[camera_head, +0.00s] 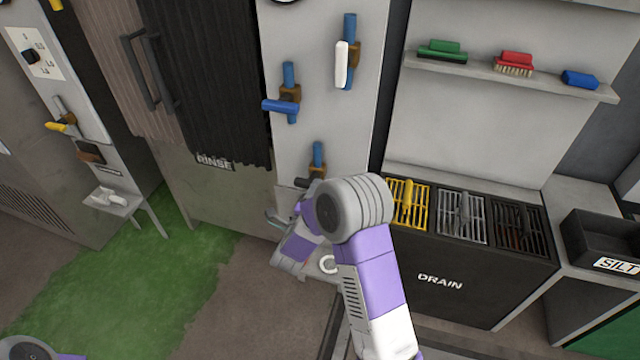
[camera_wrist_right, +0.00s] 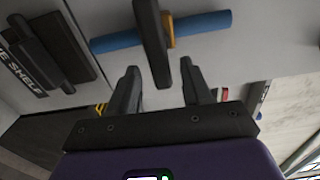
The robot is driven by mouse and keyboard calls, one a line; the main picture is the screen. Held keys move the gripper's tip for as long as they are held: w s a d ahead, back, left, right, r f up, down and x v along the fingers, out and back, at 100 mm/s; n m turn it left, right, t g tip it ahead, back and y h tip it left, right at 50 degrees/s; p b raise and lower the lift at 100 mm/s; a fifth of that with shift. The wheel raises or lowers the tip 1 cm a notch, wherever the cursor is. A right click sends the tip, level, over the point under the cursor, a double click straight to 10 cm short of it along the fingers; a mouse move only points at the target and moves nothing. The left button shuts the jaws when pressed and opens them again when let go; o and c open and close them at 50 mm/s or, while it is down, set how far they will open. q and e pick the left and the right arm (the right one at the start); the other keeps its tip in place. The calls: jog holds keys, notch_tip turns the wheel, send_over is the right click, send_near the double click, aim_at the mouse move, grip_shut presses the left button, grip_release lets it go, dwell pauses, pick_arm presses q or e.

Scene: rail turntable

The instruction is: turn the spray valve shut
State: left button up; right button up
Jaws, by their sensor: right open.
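Three valves on blue pipes are on the pale wall panel in the head view. One has a blue handle (camera_head: 281,106), one a white handle (camera_head: 342,64). The lowest, on a short blue pipe (camera_head: 318,154), is partly hidden by my right arm; no label shows which is the spray valve. In the right wrist view, a dark handle (camera_wrist_right: 151,38) crosses a blue pipe (camera_wrist_right: 205,23) with a brass-coloured body, roughly at right angles. My right gripper (camera_wrist_right: 160,68) is open, its fingers apart, with the handle's end in the gap between them. I cannot tell whether they touch.
A ribbed curtain (camera_head: 205,80) and a RINSE sign (camera_head: 214,161) are left of the panel. A shelf (camera_head: 480,68) with brushes, a DRAIN unit (camera_head: 440,282) with grates and a SILT bin (camera_head: 610,240) are at the right. Open floor (camera_head: 200,290) lies at lower left.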

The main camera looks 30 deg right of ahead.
jog(key=v, duration=0.3)
jog(key=shift+d, duration=0.1)
dwell(0.3)
jog(key=s+a+f+n+g+y+p, duration=0.2)
jog(key=s+a+f+n+y+p, duration=0.1)
jog(key=a+f+n+y, duration=0.4)
jog(key=s+a+f+n+g+y+p, duration=0.25)
jog(key=a+f+n+y, duration=0.25)
jog(key=f+n, duration=0.35)
jog(key=s+a+f+n+g+y+p, duration=0.1)
jog(key=s+a+f+n+g+y, duration=0.1)
jog(key=s, duration=0.7)
jog(key=s+a+f+n+g+y+p, duration=0.2)
jog(key=s+a+n+g, duration=0.3)
jog(key=s, duration=0.5)
jog(key=a+n+y, duration=0.1)
jog(key=a+n, duration=0.1)
jog(key=n, duration=0.1)
jog(key=shift+a+f+y, duration=0.25)
jog(key=shift+a+y, duration=0.05)
jog(key=shift+y, duration=0.1)
jog(key=shift+w, duration=0.1)
